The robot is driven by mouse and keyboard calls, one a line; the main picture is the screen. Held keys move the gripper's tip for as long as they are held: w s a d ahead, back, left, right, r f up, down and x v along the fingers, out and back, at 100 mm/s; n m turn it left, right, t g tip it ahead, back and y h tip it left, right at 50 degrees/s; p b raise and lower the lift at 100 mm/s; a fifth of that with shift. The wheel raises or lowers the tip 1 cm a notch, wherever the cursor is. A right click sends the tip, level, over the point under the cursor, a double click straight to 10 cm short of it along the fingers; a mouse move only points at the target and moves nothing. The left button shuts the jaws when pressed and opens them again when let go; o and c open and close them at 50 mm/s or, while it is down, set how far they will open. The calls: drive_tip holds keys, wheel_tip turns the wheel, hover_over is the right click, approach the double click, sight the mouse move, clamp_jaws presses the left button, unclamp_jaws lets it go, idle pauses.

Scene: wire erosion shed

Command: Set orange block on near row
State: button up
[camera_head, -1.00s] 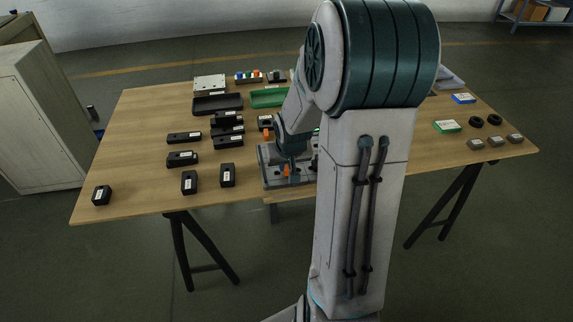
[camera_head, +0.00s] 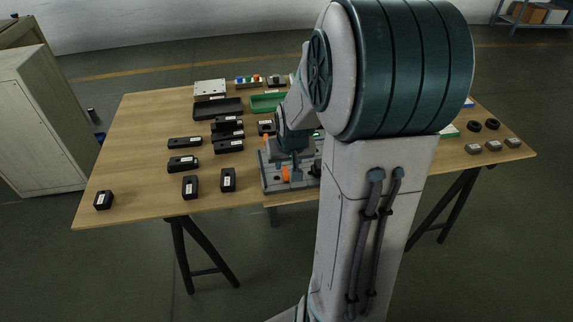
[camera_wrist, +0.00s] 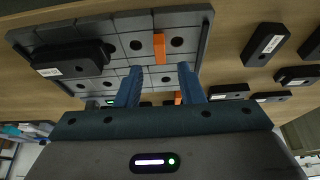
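The grey plate with round holes and grooves (camera_head: 272,184) lies at the table's front edge; the wrist view shows it close up (camera_wrist: 192,19). One orange block (camera_wrist: 159,48) stands out on it between two holes, just beyond my fingertips. Another orange piece (camera_wrist: 178,98) shows between my fingers, partly hidden by my gripper's body. In the head view, orange shows at the plate's front (camera_head: 286,173) and behind it (camera_head: 266,139). My gripper (camera_wrist: 160,72) is open over the plate, fingers apart and apparently holding nothing. My arm hides much of the plate in the head view.
A black block (camera_wrist: 75,60) rests over one side of the plate. Several labelled black blocks (camera_head: 184,163) stand left of it. A black tray (camera_head: 218,107) and a green tray (camera_head: 268,102) lie behind. The table's front left (camera_head: 140,180) has free room.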

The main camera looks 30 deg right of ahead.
drive_tip(key=d+v, duration=0.1)
drive_tip(key=v, duration=0.6)
drive_tip(key=s+a+r+n+g+y, duration=0.1)
drive_tip(key=s+a+r+n+g, duration=0.1)
drive_tip(key=s+a, duration=1.2)
drive_tip(key=shift+r+n+p, duration=0.4)
drive_tip(key=shift+r+n, duration=0.1)
drive_tip(key=shift+n, duration=0.1)
drive_tip(key=shift+d, duration=0.1)
